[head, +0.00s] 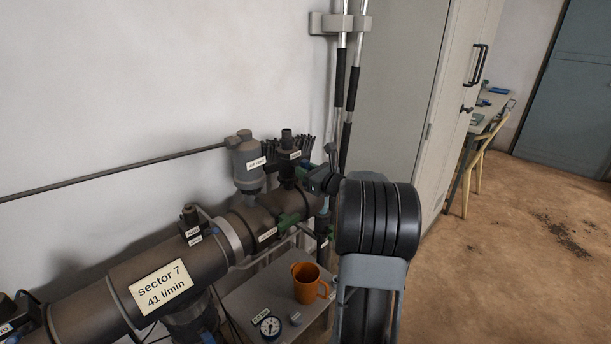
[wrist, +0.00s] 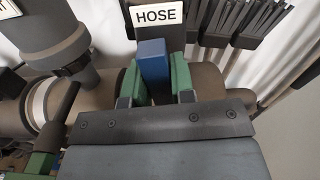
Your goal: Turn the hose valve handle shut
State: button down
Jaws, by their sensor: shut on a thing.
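The hose valve handle is a blue block (wrist: 153,62) in the wrist view, just below a white label reading HOSE (wrist: 158,15). My gripper (wrist: 155,82) has one green-padded finger on each side of the handle and is shut on it. The handle stands upright in the wrist picture; its lower end is hidden by my gripper. In the head view my gripper (head: 319,181) is at the right end of the manifold, partly hidden by my own wrist, and I cannot make out the blue handle there.
A thick dark pipe with a "sector 7" plate (head: 161,286) runs along the wall. A grey canister (head: 248,163) and another green handle (head: 288,219) are close left of my gripper. An orange jug (head: 306,283) and a gauge (head: 270,326) are below. Open floor lies right.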

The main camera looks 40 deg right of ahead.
jog(key=n+b, duration=0.2)
jog(key=b, duration=0.1)
jog(key=f+n+b, duration=0.1)
jog(key=n+b, duration=0.1)
jog(key=b, duration=0.1)
jog(key=shift+a+b, duration=0.15)
jog(key=shift+b, duration=0.25)
jog(key=n+b, duration=0.5)
jog(key=b, duration=0.2)
jog(key=shift+a+f, duration=0.1)
jog(key=shift+a, duration=0.05)
jog(key=n+b, duration=0.4)
jog(key=b, duration=0.1)
jog(key=shift+a+b, duration=0.1)
jog(key=shift+b, duration=0.3)
jog(key=n+b, duration=0.3)
jog(key=shift+n+b, duration=0.4)
jog(key=c, duration=1)
grip_release()
jog(key=shift+s, duration=0.1)
